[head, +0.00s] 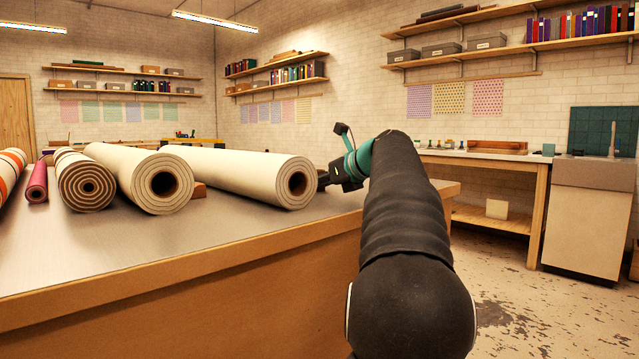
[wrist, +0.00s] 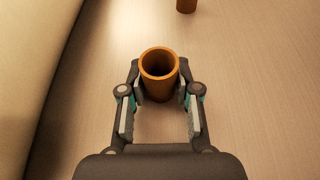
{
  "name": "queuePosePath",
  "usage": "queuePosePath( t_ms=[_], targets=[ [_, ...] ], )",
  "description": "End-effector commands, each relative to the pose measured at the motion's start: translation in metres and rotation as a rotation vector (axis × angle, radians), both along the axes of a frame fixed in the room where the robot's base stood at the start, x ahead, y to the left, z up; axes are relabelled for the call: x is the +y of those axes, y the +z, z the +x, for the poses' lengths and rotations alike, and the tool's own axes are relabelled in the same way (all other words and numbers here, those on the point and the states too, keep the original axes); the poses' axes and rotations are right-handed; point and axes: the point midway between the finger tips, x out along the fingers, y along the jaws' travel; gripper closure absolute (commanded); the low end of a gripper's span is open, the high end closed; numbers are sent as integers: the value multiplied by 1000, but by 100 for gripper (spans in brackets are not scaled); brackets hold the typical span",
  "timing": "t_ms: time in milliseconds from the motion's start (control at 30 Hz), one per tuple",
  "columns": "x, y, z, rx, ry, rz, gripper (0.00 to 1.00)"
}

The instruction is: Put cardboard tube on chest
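A short orange-brown cardboard tube (wrist: 160,86) stands upright with its open end toward the camera in the wrist view. My gripper (wrist: 160,84) has one finger on each side of it. The finger pads are very close to the tube wall; I cannot tell whether they press on it. In the head view my gripper (head: 335,178) is low over the table, at the right end of a white roll, and the tube there is hidden. I cannot make out a chest in either view.
Large rolls, including a white one (head: 245,176) and a cream one (head: 135,172), lie on the table (head: 250,222). A roll's side (wrist: 25,80) runs close along the left in the wrist view. Another brown piece (wrist: 186,5) lies ahead. A workbench (head: 480,158) stands at right.

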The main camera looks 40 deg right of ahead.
Motion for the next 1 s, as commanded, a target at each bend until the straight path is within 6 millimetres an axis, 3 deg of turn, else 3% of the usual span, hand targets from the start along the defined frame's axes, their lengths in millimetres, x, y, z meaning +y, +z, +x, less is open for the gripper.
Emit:
queuePosePath(
  t_ms=[33,100,467,667,1000],
  targets=[
    [0,0,0,0,0,0,54],
    [0,0,0,0,0,0,44],
    [0,4,-1,0,-1,0,44],
    [-3,15,-27,0,-4,-2,44],
    [-7,40,-87,0,-3,-1,44]
  ],
)
